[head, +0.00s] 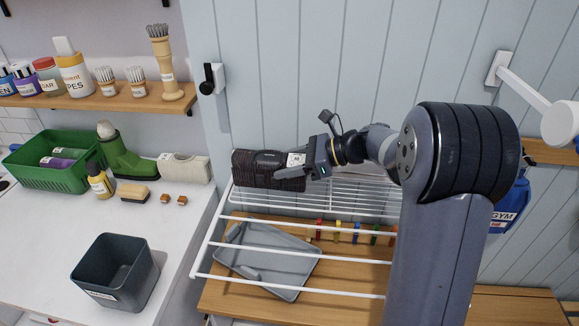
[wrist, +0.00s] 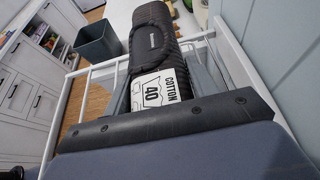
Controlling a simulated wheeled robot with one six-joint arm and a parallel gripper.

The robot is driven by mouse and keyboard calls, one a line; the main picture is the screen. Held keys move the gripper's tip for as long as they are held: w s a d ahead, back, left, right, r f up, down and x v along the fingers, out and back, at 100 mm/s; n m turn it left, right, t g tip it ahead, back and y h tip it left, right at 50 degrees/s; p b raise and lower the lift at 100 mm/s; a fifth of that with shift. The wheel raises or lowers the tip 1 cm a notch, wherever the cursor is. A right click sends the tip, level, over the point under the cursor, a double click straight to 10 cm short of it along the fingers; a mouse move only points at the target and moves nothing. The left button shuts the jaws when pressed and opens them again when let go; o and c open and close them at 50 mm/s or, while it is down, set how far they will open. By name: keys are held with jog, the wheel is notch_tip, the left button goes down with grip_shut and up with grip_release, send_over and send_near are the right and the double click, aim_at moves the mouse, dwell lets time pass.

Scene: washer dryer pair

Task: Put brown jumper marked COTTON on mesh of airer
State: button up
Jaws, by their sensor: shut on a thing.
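The brown jumper (head: 262,178) is a dark, ribbed, folded bundle at the back left of the white airer (head: 240,220). In the wrist view the jumper (wrist: 155,35) lies lengthwise between the fingers, with a white label reading COTTON 40 facing the camera. My gripper (head: 297,170) is shut on its near end; it also shows in the wrist view (wrist: 163,80). The mesh (head: 345,197) of closely spaced white wires is at the airer's back, beneath and right of the jumper. I cannot tell whether the jumper touches it. The jumper hides part of the mesh.
A grey tray (head: 265,262) and several coloured pegs (head: 355,232) lie under the airer's rails. A grey bin (head: 115,272) and a green basket (head: 50,162) stand on the white counter at left. A panelled wall (head: 290,80) is close behind the airer.

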jog(key=shift+f, duration=0.65)
jog(key=shift+f, duration=0.2)
jog(key=o, duration=1.3)
jog(key=shift+r, duration=0.15)
jog(key=b+v, duration=0.1)
jog(key=v, duration=1.1)
jog(key=shift+b, duration=0.3)
